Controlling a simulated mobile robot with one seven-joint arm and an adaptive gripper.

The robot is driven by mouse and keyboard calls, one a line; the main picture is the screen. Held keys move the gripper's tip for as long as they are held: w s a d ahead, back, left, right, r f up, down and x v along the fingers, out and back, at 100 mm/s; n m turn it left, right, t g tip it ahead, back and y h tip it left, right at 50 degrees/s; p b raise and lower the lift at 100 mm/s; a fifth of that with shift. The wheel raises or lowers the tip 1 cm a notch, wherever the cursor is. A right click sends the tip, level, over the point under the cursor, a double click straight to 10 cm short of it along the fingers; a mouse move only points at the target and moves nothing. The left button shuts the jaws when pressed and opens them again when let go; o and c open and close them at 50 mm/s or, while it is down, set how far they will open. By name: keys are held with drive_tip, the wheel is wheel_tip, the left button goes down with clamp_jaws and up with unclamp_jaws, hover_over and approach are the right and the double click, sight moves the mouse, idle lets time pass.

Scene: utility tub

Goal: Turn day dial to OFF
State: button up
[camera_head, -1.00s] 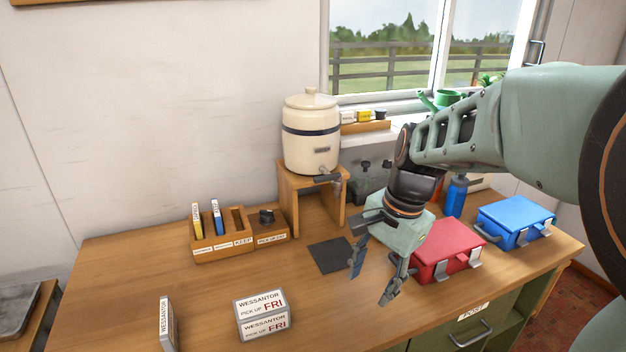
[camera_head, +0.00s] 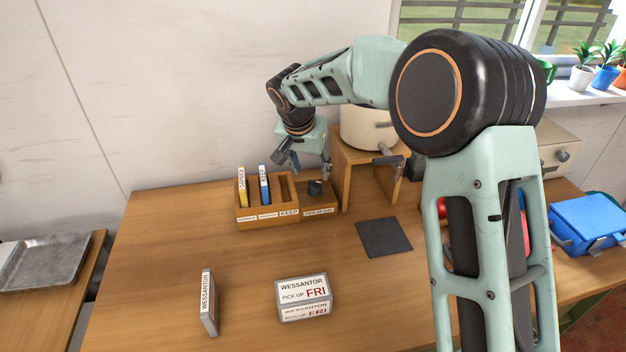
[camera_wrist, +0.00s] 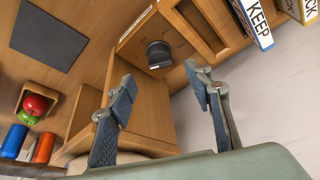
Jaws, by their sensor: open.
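The day dial (camera_head: 316,187) is a small black knob on top of a low wooden block at the right end of the wooden holder. A label on the block's front is too small to read surely. My gripper (camera_head: 306,166) is open and empty, just above and behind the dial in the head view. In the wrist view the dial (camera_wrist: 159,54) shows beyond the open fingers (camera_wrist: 160,92), between them and apart from both. Its pointer setting cannot be made out.
The wooden holder (camera_head: 266,215) with upright yellow and blue cards adjoins the dial. A wooden stand (camera_head: 346,183) with a cream crock (camera_head: 360,132) is close on the right. A dark mat (camera_head: 384,238) and a WESSANTOR box (camera_head: 304,292) lie in front. Much of the left table is bare.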

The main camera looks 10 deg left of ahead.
sight(316, 183)
drive_tip(key=p+x, duration=0.1)
drive_tip(key=x, duration=0.7)
drive_tip(key=c, duration=1.2)
drive_tip(key=shift+o, duration=0.2)
drive_tip(key=shift+n, duration=0.4)
drive_tip(key=n+y+b, duration=0.1)
drive_tip(key=n, duration=0.1)
drive_tip(key=shift+d+n, duration=0.1)
drive_tip(key=shift+n, duration=0.2)
drive_tip(key=shift+n+g+y+p, duration=0.35)
drive_tip(key=shift+n+y, duration=0.55)
drive_tip(key=shift+n, duration=1)
